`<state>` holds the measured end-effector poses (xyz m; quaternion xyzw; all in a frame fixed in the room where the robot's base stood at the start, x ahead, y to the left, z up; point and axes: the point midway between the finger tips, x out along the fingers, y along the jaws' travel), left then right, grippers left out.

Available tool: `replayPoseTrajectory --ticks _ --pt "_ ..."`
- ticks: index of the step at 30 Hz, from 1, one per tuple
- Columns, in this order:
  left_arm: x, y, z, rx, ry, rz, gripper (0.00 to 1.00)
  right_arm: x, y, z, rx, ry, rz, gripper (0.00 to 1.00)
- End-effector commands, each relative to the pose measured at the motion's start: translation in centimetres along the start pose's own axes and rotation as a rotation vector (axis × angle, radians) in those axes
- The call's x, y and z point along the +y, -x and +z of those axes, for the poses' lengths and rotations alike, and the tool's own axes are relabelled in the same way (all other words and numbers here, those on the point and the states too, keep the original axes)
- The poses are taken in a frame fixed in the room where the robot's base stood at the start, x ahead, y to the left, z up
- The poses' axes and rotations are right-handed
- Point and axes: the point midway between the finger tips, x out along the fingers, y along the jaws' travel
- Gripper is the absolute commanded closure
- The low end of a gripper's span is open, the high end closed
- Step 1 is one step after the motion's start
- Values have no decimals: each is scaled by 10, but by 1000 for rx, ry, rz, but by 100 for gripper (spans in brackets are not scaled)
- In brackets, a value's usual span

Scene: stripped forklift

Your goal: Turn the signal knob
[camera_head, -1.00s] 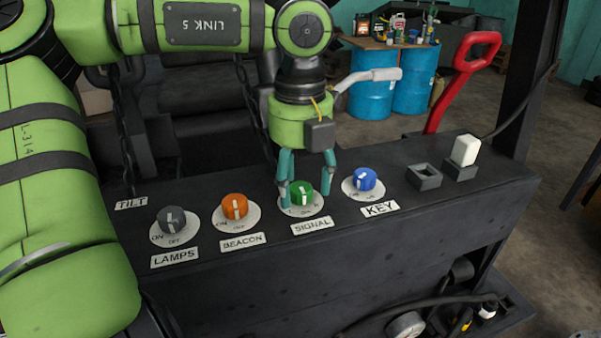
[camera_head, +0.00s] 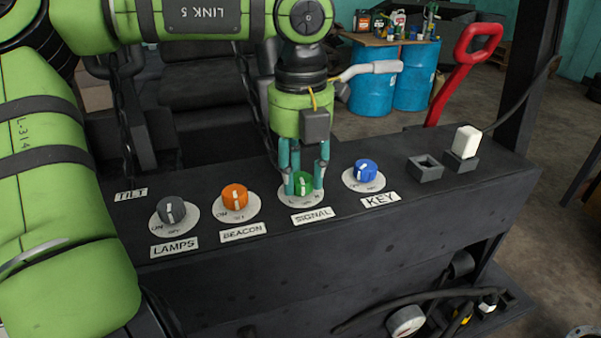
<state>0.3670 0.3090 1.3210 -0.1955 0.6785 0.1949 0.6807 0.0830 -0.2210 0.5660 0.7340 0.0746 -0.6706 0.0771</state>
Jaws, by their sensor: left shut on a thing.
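The green signal knob (camera_head: 303,185) sits on a white round dial plate on the dark panel, above the SIGNAL label (camera_head: 312,215). Its white pointer mark is partly hidden by the fingers. My left gripper (camera_head: 305,180) comes down from above with its teal fingers on both sides of the knob, shut on it. My right gripper is not in view.
On the panel (camera_head: 400,228) are the grey lamps knob (camera_head: 171,211) and orange beacon knob (camera_head: 235,197) to the left, and the blue key knob (camera_head: 365,171) close on the right. A red handle (camera_head: 468,62) and blue barrels (camera_head: 415,75) stand behind.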

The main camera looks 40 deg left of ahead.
Motion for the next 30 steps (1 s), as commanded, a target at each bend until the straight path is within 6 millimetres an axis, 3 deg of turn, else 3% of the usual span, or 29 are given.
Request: replayPoseTrajectory --ticks 18,30 --pt "1 -4 -2 11 -493 3 96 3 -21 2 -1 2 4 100" --pt "1 -4 -2 14 -647 2 96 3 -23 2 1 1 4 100"
